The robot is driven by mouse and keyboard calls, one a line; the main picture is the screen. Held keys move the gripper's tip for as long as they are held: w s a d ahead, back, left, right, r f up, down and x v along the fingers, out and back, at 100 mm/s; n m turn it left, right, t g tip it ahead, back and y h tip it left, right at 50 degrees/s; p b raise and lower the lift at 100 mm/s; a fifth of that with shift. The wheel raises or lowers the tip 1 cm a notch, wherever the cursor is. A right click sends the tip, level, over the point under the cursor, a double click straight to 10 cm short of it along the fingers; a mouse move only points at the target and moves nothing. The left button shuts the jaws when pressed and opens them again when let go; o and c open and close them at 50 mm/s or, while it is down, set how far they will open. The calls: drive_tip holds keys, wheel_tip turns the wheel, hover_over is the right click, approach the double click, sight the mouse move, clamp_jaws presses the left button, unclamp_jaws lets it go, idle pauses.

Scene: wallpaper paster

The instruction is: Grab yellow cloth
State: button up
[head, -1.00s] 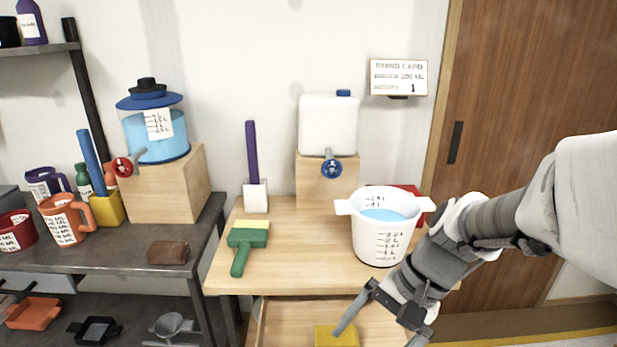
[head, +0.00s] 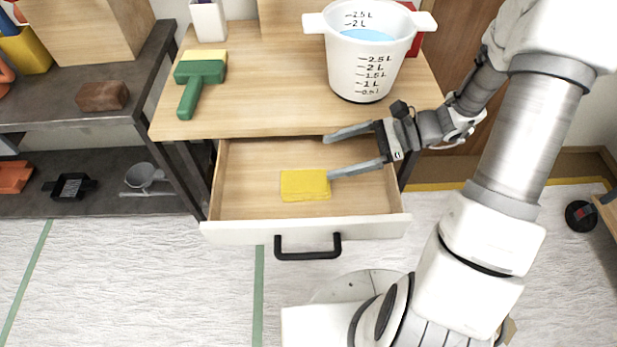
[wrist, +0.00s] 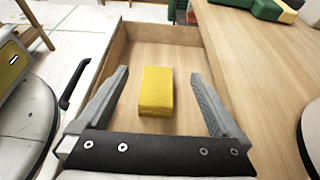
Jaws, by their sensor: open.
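The yellow cloth (head: 305,185) lies folded flat on the floor of an open drawer (head: 240,205) under the wooden table. It also shows in the wrist view (wrist: 156,91), ahead of my gripper and between the lines of its two fingers. My gripper (head: 329,157) is open and empty, reaching in from the right over the drawer. In the head view its nearer fingertip appears at the cloth's right edge; I cannot tell whether it touches. In the wrist view the fingers (wrist: 160,85) stand wide on either side of the cloth.
The table top (head: 270,100) above the drawer carries a white measuring bucket (head: 365,60) of blue liquid and a green-handled brush (head: 200,75). The drawer's front has a black handle (head: 307,252). A dark shelf (head: 60,130) stands to the left.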

drive_tip(key=b, duration=0.3)
approach(305, 184)
drive_tip(key=a+f, duration=0.1)
drive_tip(key=w+a+f, duration=0.1)
drive_tip(key=f, duration=0.1)
drive_tip(key=shift+a, duration=0.2)
drive_tip(key=shift+a+f, duration=0.1)
drive_tip(key=shift+a, duration=0.5)
drive_tip(key=shift+b+x, duration=1.05)
drive_tip(key=shift+x, duration=2)
drive_tip(key=c, duration=1.1)
